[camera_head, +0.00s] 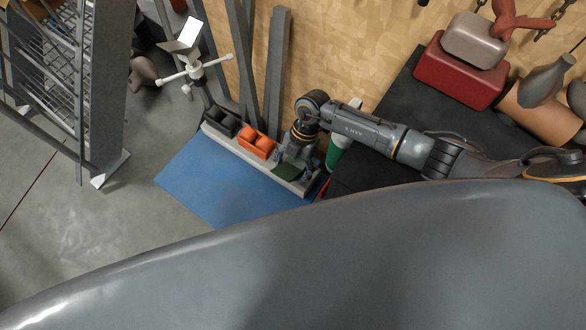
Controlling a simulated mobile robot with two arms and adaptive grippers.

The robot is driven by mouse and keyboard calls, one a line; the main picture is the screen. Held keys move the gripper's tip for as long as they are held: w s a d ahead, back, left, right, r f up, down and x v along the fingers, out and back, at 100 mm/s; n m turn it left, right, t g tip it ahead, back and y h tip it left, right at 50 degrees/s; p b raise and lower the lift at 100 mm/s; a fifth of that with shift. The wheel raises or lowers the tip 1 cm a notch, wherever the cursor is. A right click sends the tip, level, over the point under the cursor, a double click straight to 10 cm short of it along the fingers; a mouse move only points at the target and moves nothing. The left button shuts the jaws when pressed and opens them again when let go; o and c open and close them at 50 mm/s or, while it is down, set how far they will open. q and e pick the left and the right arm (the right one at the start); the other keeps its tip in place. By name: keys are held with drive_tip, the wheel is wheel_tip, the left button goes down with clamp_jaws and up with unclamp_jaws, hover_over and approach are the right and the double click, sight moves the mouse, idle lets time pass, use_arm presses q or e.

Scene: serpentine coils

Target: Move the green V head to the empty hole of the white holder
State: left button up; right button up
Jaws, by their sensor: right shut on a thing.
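The white holder (234,147) is a long pale bar lying along the far edge of the blue mat. A black head (224,123) and an orange head (256,142) sit in it, side by side. My right gripper (290,163) points down over the right end of the holder and is shut on the green V head (288,173). The green head is dark and partly hidden by the gripper. I cannot tell whether it touches the holder, and the hole is not visible. My left gripper is out of view.
The blue mat (205,178) is bare in front of the holder. Grey posts (277,70) stand behind it. A green and white bottle (338,150) is close to my right arm. A red box (458,75) sits on the dark surface at right. A metal rack (85,80) stands at left.

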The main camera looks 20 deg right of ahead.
sight(297, 159)
drive_tip(key=shift+o, duration=0.3)
drive_tip(key=shift+s+f, duration=0.4)
drive_tip(key=shift+f, duration=0.45)
drive_tip(key=shift+s+f, duration=0.4)
drive_tip(key=shift+f, duration=0.4)
drive_tip(key=o, duration=1.8)
drive_tip(key=shift+s+a, duration=0.1)
drive_tip(key=shift+a, duration=0.1)
drive_tip(key=shift+o, duration=0.2)
drive_tip(key=shift+b, duration=0.3)
drive_tip(key=shift+r, duration=0.1)
drive_tip(key=shift+t, duration=0.3)
drive_tip(key=v, duration=0.3)
drive_tip(key=w+v, duration=0.1)
drive_tip(key=v, duration=0.2)
drive_tip(key=w+v, duration=0.1)
drive_tip(key=v, duration=0.2)
drive_tip(key=shift+w+a+r, duration=0.1)
drive_tip(key=shift+w+r, duration=0.05)
drive_tip(key=shift+r, duration=0.1)
drive_tip(key=shift+r+p, duration=0.3)
drive_tip(key=shift+r, duration=0.25)
drive_tip(key=shift+w, duration=0.2)
